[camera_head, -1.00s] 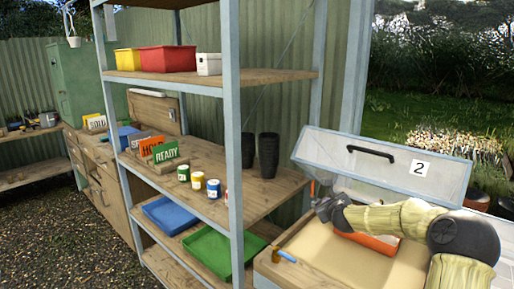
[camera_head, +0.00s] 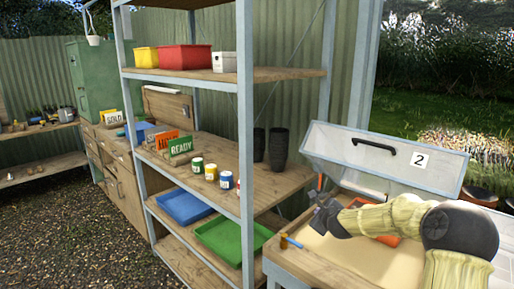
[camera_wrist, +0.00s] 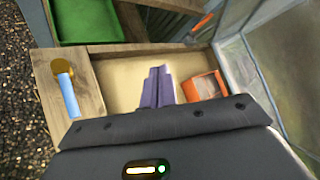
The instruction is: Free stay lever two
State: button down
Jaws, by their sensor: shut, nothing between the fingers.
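A raised clear lid (camera_head: 345,147) with a black handle and a "2" label stands open over a wooden-rimmed box (camera_head: 278,255). A small lever with a blue handle and an orange-brown knob (camera_head: 290,241) sits on the box's left rim; in the wrist view this lever (camera_wrist: 67,92) lies left of my fingers. An orange-tipped part (camera_head: 320,183) stands near the lid's left end; I cannot tell how it joins the lid. My gripper (camera_head: 322,218) is shut and empty above the pale box floor, apart from the lever; its fingers (camera_wrist: 158,85) point into the box.
An orange tray (camera_wrist: 203,87) lies in the box, right of my fingers. A shelf rack (camera_head: 245,130) stands left of the box, with a green tray (camera_head: 225,238) and a blue tray (camera_head: 185,207) low down. Two dark pots (camera_head: 278,148) stand on its middle shelf.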

jog(key=s+a+f+n+g+y, duration=0.1)
jog(key=s+a+f+n+g, duration=0.2)
jog(key=s+a+n, duration=0.35)
jog(key=s+d+f+n+g+h, duration=0.1)
jog(key=s+f+n+g, duration=0.15)
jog(key=s+n, duration=1)
jog(key=s+f+n+g+h, duration=0.1)
jog(key=s+n+g, duration=0.4)
jog(key=s, duration=1.5)
notch_tip(320, 180, up, 14)
jog(key=n+p, duration=0.1)
jog(key=p, duration=1.2)
jog(key=shift+d+f, duration=0.2)
jog(key=shift+s+f+t, duration=0.1)
jog(key=shift+t, duration=0.15)
jog(key=shift+w, duration=0.25)
jog(key=c, duration=2.2)
grip_release()
jog(key=shift+s+d, duration=0.2)
